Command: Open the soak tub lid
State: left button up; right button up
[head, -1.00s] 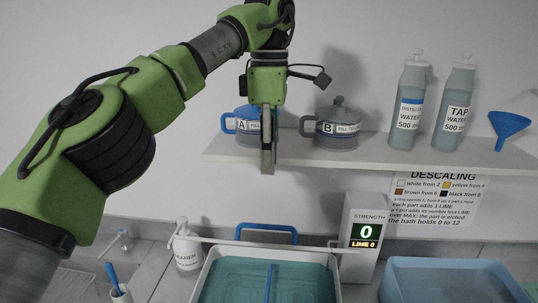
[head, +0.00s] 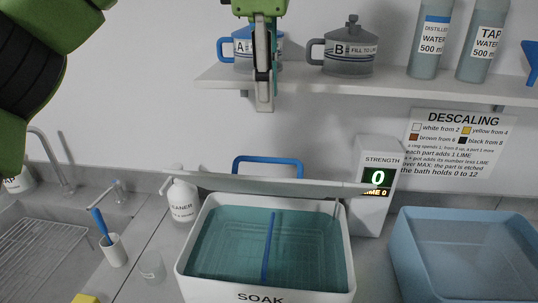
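The soak tub (head: 353,272) is a white tub marked SOAK at bottom centre, with teal liquid and a blue bar inside. Its top is uncovered. A thin pale panel, which looks like the lid (head: 320,184), stands raised behind the rear rim, seen nearly edge-on. A blue handle (head: 268,160) shows above and behind it. My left gripper (head: 264,104) points down in front of the shelf, above and apart from the handle. Its fingers are seen side-on and overlap, so their gap is hidden; nothing shows held. My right gripper is out of view.
The shelf (head: 430,92) carries pots A (head: 238,50) and B (head: 349,55) and water bottles. A strength display (head: 375,208) stands right of the tub, beside a blue bin (head: 400,265). A cleaner bottle (head: 183,203) and a cup (head: 114,250) are left.

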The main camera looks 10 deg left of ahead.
aim_at(269, 160)
pick_arm(q)
jog(key=w+f, duration=0.1)
jog(key=f, duration=0.7)
jog(key=w+f, duration=0.1)
jog(key=f, duration=0.3)
jog(key=shift+w+f, duration=0.1)
jog(key=shift+w, duration=0.2)
grip_shut()
